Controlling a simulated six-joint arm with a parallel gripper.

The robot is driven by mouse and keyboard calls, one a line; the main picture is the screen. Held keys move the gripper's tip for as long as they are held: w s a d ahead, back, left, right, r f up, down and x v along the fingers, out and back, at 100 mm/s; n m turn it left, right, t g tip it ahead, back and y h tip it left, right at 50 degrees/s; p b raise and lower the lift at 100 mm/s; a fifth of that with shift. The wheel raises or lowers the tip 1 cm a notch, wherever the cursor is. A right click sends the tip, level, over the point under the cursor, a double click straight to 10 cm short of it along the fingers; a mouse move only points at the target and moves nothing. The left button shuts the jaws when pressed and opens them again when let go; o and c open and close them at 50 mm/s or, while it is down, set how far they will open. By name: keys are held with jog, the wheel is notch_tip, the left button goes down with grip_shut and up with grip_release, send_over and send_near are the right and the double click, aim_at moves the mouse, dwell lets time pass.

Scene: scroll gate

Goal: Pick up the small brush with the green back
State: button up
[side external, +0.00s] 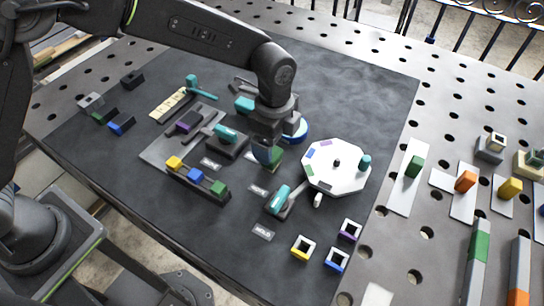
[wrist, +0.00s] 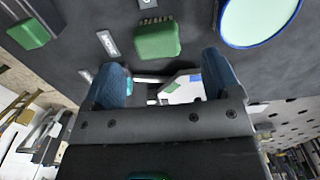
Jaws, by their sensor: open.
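The small brush with the green back (wrist: 157,41) lies on the dark mat in the wrist view, with a short row of bristles along its far edge. It also shows in the side view (side external: 275,158), partly hidden by my gripper. My gripper (wrist: 165,75) is open, with its two blue fingers spread apart and nothing held between them. In the wrist view the brush appears just beyond the fingertips, roughly centred between them. In the side view my gripper (side external: 268,148) is low over the mat, right at the brush. I cannot tell whether a finger touches it.
A rack with yellow, blue and green blocks (side external: 197,178) stands left of the brush. A blue-rimmed round dish (side external: 299,131) is close behind it. A white octagonal plate (side external: 334,180) lies to the right. A teal-handled tool (side external: 281,199) lies in front. The mat's front left is clear.

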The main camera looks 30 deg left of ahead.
aim_at(277, 152)
notch_tip(277, 152, down, 5)
jog(key=shift+s+a+r, duration=0.1)
jog(key=shift+a, duration=0.05)
jog(key=shift+c, duration=0.4)
jog(key=c, duration=0.9)
